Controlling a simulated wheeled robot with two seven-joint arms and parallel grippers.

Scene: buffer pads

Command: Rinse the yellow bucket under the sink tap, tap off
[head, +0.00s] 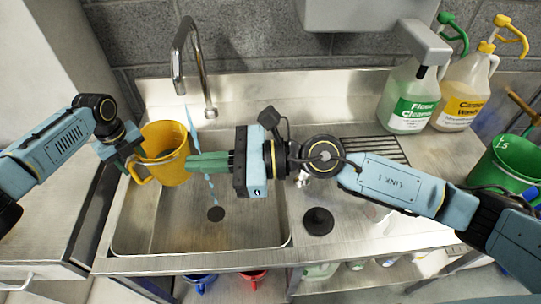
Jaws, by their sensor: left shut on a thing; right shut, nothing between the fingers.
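The yellow bucket (168,140) is over the left part of the sink basin (165,235). My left gripper (132,165) is shut on it at its left side, by the handle. The tap (203,70) rises at the back of the sink. A thin blue stream of water (208,186) falls from its spout toward the drain (216,213), passing just right of the bucket. My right gripper (196,161) is shut and empty, its green fingers pointing left at the bucket's right side and partly hiding the stream. Whether they touch the bucket, I cannot tell.
A black round plug or hole (318,221) and a drain rack (375,150) are on the right drainboard. A green-labelled bottle (409,100) and a yellow-labelled bottle (462,97) stand behind. A green bucket (505,165) is at far right. A grey dispenser hangs above.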

